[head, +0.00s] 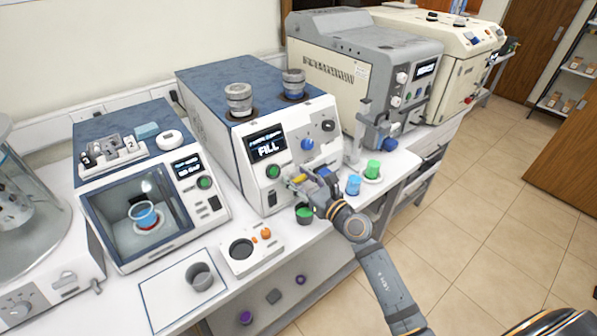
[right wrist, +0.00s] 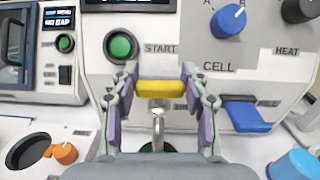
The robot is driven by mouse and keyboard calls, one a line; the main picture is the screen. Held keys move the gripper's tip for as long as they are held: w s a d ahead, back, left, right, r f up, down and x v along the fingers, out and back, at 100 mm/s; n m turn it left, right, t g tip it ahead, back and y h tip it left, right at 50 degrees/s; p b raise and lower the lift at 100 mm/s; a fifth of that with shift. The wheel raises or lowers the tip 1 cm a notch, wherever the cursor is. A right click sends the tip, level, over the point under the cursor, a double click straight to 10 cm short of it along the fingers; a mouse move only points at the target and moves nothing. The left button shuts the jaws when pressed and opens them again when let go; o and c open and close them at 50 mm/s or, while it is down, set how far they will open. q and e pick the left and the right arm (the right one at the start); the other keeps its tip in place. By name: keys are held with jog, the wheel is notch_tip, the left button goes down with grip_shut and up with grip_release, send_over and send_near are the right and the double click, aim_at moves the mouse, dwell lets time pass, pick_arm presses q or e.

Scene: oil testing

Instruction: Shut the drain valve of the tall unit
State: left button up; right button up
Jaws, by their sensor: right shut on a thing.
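The tall unit (head: 262,150) is a white-fronted, blue-topped machine with a lit screen reading FILL. A yellow valve handle (right wrist: 161,88) sits low on its front, above a metal spout (right wrist: 158,125). In the right wrist view the handle lies level, crosswise to the spout. My right gripper (right wrist: 161,90) is shut on the yellow handle, one finger at each end. In the head view the gripper (head: 303,184) covers much of the handle and spout. A dark cup with green inside (head: 304,213) stands below. My left gripper is not in view.
A blue lever (right wrist: 245,113) is just right of the handle. A blue cup (head: 353,185) and a green cup (head: 373,168) stand to the right. A white block with orange knobs (head: 240,265) and a grey cup (head: 199,277) are at front left.

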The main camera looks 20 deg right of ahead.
jog(key=shift+m+h, duration=0.3)
jog(key=shift+h, duration=0.2)
jog(key=o, duration=1.2)
jog(key=v, duration=1.2)
jog(key=shift+f, duration=0.25)
jog(key=shift+s, duration=0.1)
